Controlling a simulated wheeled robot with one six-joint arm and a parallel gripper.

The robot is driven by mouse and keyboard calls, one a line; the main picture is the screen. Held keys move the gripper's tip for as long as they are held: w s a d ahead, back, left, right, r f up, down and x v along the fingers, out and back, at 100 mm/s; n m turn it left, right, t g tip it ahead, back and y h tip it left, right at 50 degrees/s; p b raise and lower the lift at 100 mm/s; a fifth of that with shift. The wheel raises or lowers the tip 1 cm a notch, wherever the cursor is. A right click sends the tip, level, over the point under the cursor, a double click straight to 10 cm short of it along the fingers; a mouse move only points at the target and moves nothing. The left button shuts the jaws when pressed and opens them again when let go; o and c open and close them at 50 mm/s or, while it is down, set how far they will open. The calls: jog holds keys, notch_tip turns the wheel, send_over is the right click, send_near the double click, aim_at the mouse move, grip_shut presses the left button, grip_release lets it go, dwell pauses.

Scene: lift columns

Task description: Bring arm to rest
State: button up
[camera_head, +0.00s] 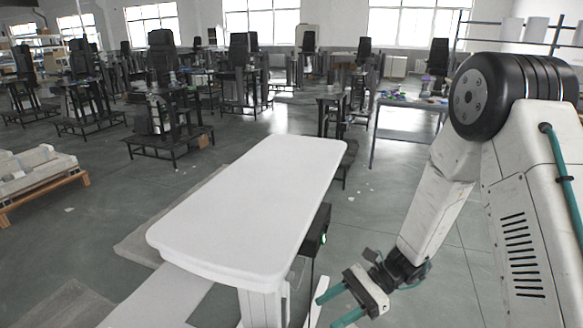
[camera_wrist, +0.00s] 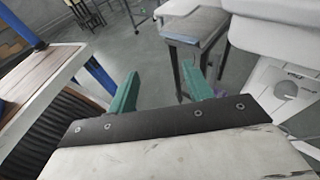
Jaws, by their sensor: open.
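My arm reaches down at the right of the head view, white with a black joint at the top. My gripper (camera_head: 333,305) hangs low beside the right edge of the white tabletop (camera_head: 250,195), below its top surface. The two teal fingers stand apart with nothing between them. In the wrist view my gripper (camera_wrist: 160,92) also shows open and empty, with grey floor beyond the fingers. A large white surface fills the upper right of the wrist view.
A pallet with pale blocks (camera_head: 40,175) lies at the left. Several dark workstations stand behind. A grey table (camera_head: 410,122) stands at the back right. Floor between is open.

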jog(key=s+d+r+n+t+h, duration=0.3)
jog(key=s+d+r+n+h, duration=0.3)
jog(key=r, duration=0.6)
jog(key=s+d+r+n+t+h, duration=0.4)
jog(key=s+d+r+n+h, duration=0.3)
jog(key=s+d+r, duration=0.4)
jog(key=shift+s+r+h, duration=0.3)
jog(key=shift+r+h, duration=0.1)
jog(key=shift+r, duration=0.1)
